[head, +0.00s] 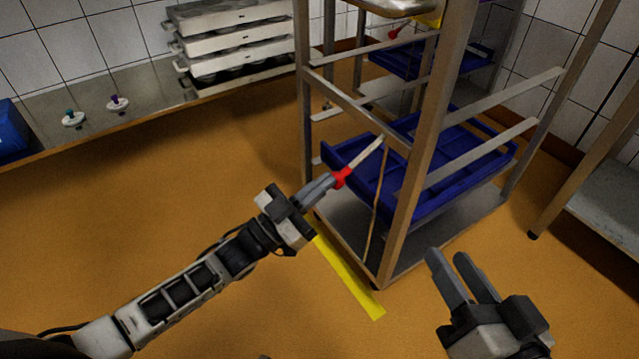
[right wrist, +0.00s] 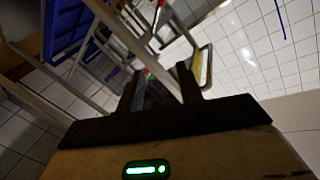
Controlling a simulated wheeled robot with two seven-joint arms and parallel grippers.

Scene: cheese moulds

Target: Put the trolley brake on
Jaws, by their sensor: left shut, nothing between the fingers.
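The trolley (head: 425,150) is a tall metal frame with blue crates on its lower levels. A pale lever with a red end (head: 343,177) slants down and left from its near side. My left gripper (head: 332,182) is shut and empty, its tips right at the red end; I cannot tell whether they touch it. My right gripper (head: 447,254) is open and empty, low at the trolley's near right. In the right wrist view its two fingers (right wrist: 161,84) stand apart, with the trolley behind them. Another red-ended handle (head: 395,32) shows higher up, partly cut off.
A yellow strip (head: 350,275) lies on the orange floor at the trolley's base. A steel counter (head: 145,130) at the back left holds stacked white moulds (head: 230,45) and two small knobbed items. A table (head: 600,185) stands at the right. The floor at left is clear.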

